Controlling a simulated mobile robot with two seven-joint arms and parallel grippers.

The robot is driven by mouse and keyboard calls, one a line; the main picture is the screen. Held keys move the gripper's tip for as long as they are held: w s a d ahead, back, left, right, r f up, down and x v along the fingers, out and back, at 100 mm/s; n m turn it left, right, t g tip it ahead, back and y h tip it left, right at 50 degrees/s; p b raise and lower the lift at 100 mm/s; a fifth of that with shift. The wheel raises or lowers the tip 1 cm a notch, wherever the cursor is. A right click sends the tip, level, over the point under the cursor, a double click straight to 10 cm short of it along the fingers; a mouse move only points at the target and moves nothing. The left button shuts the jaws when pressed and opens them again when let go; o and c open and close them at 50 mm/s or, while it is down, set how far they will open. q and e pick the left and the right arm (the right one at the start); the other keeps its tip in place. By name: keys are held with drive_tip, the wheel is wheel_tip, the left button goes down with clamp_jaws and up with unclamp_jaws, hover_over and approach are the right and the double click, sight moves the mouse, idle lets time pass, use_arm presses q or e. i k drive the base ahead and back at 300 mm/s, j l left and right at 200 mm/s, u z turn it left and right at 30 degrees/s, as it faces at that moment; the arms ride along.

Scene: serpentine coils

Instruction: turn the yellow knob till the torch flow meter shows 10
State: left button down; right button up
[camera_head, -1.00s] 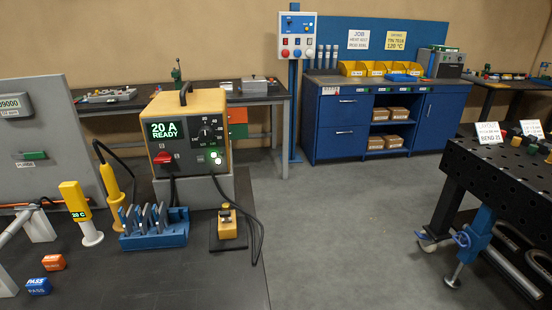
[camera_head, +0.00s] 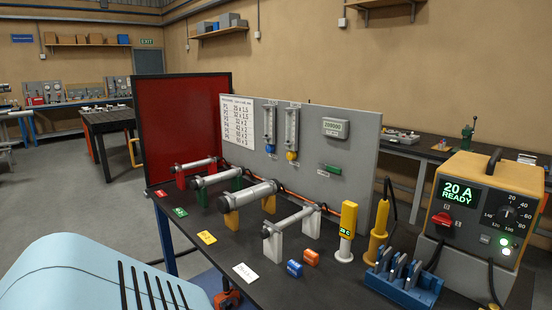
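The yellow knob (camera_head: 292,156) is at the foot of the right of two flow meter tubes (camera_head: 292,127) on the upright grey panel behind the bench. The left tube (camera_head: 270,126) has a blue knob (camera_head: 270,148) at its foot. The tubes' scales and any floats are too small to read, and I cannot tell from their labels which is the torch meter. Nothing touches the yellow knob. Neither of my grippers is in view.
Metal tubes on coloured stands (camera_head: 252,193) lie across the black bench in front of the panel. A yellow 20 C holder (camera_head: 347,220), orange and blue blocks, and the 20 A READY power unit (camera_head: 478,206) stand to the right. A red screen (camera_head: 188,125) closes the left end.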

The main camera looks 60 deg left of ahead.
sight(291, 155)
drive_tip(key=u, duration=1.8)
drive_tip(key=j+u, duration=0.1)
drive_tip(key=j, duration=0.25)
drive_tip(key=i+j+u, duration=0.15)
drive_tip(key=j, duration=0.2)
drive_tip(key=k, duration=0.05)
